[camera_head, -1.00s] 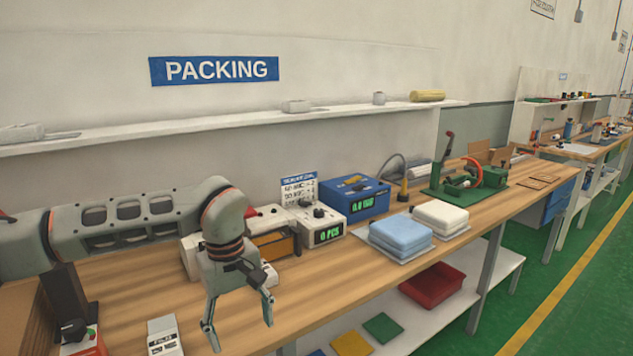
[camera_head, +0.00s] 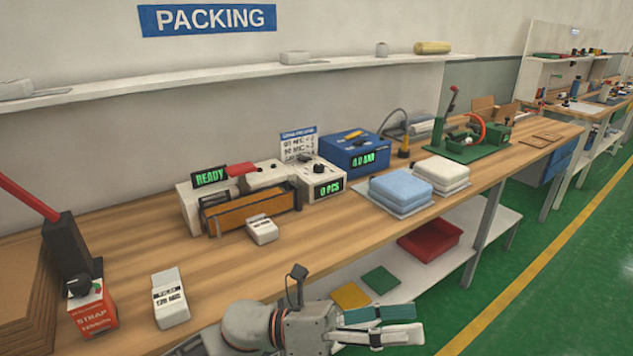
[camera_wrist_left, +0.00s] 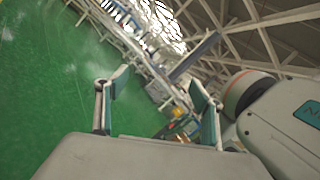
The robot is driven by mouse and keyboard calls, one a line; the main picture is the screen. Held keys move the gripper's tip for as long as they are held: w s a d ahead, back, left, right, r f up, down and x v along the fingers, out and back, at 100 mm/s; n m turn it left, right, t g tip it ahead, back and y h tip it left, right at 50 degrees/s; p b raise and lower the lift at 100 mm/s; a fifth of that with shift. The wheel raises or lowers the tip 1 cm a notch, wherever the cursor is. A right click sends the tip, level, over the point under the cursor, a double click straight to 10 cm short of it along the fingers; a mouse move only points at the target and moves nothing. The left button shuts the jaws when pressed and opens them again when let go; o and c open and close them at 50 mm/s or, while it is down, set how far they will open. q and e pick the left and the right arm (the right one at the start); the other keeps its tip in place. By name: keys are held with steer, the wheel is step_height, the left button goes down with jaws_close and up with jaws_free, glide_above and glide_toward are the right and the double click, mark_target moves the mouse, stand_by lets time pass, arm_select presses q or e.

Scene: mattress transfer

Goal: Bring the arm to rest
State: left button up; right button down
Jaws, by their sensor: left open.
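My left gripper (camera_head: 412,325) is low in the head view, in front of the bench's near edge, with its fingers pointing right. Its two fingers are apart and nothing is between them. It also shows in the left wrist view (camera_wrist_left: 158,95), open and empty, with green floor and bench structure beyond it. Part of my arm shows at the right of the wrist view. My right gripper is in neither view.
The wooden bench (camera_head: 120,255) holds a strap box (camera_head: 93,305), a white device (camera_head: 170,300), a sealer machine (camera_head: 250,207), a blue box (camera_head: 350,155) and blue and white pads (camera_head: 400,187). A red bin (camera_head: 430,240) sits on the lower shelf. Green floor (camera_head: 560,260) is open at right.

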arm_select(q)
steer(key=w+a+f+n+t+y, duration=0.45)
steer(key=a+f+n+t, duration=0.35)
steer(key=n, duration=0.7)
steer(key=w+a+f+n+t+y, duration=0.45)
steer(key=a+n+t, duration=0.25)
steer(key=n+t, duration=0.5)
steer(key=s+a+f+n+g+y, duration=0.2)
steer(key=s+a+f+n, duration=0.3)
steer(key=f, duration=0.3)
steer(key=s+a+f+n+g+y, duration=0.2)
steer(key=s+a+f+n+y, duration=0.2)
steer(key=f, duration=0.5)
steer(key=s+a+f+n+g+y, duration=0.2)
steer(key=s+a+f+n+g, duration=0.1)
steer(key=s+a+f+n, duration=0.3)
step_height(320, 180, down, 3)
steer(key=a+n, duration=0.1)
steer(key=a, duration=0.2)
steer(key=shift+r+n+y, duration=0.2)
steer(key=shift+n+y, duration=0.2)
